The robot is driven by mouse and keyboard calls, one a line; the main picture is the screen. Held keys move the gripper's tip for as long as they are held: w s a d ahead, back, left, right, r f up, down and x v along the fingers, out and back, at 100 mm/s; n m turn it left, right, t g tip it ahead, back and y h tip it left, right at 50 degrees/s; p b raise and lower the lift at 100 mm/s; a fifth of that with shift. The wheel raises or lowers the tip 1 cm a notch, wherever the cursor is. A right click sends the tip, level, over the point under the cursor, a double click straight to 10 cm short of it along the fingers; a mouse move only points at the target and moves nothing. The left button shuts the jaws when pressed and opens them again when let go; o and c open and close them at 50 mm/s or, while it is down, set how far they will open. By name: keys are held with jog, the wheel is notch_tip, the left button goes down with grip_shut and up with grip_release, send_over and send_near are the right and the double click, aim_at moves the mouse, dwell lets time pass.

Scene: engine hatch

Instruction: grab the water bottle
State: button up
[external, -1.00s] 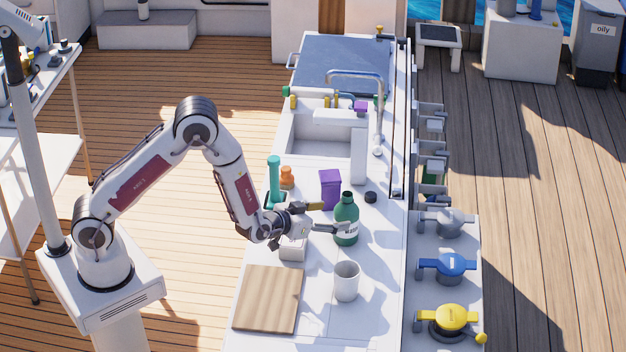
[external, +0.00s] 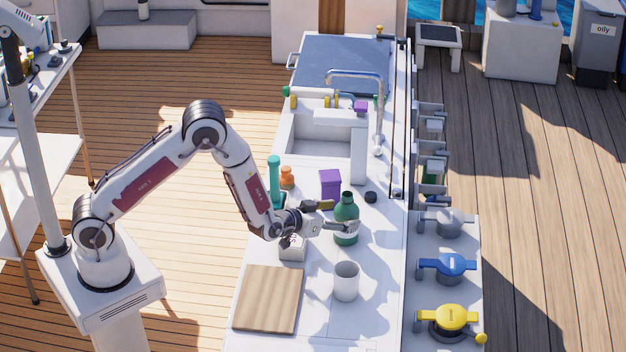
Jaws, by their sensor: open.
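The water bottle (external: 346,211) is dark green with a pale label and stands upright on the white counter. My gripper (external: 338,216) reaches from the left at the bottle's height, with its jaws open. One finger is toward the back, left of the bottle's neck, and the other crosses in front of the bottle's body. The front finger hides part of the label. I cannot tell whether either finger touches the bottle.
A white cup (external: 346,282) and a wooden board (external: 268,299) lie nearer the front. A small white box (external: 291,248) is under my wrist. A purple box (external: 330,183), an orange bottle (external: 287,177), a teal item (external: 274,176) and a dark puck (external: 371,197) stand behind, before the sink (external: 322,137).

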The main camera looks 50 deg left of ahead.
jog(key=shift+x, duration=1.7)
jog(key=c, duration=1.5)
